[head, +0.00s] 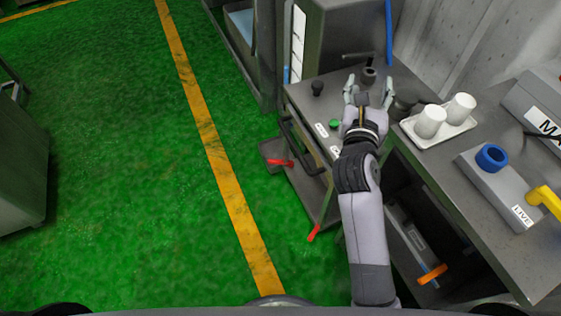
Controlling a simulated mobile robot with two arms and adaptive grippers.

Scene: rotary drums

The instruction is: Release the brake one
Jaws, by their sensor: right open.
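My right gripper (368,92) is open over the grey control cabinet top, its fingers spread on both sides of a dark lever knob (368,75). I cannot tell whether it touches the knob. I see no readable label for brake one. A black knob (317,88) and a green button (334,123) sit to the left on the same top. Small white labels (321,130) are at its front edge, too small to read. My left gripper is out of view.
A white tray (446,136) with two white cups stands on the bench at the right. A grey box marked LIVE (505,194) has a blue ring and a yellow handle. An orange handle (432,273) sits below. The green floor (120,150) at the left is clear.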

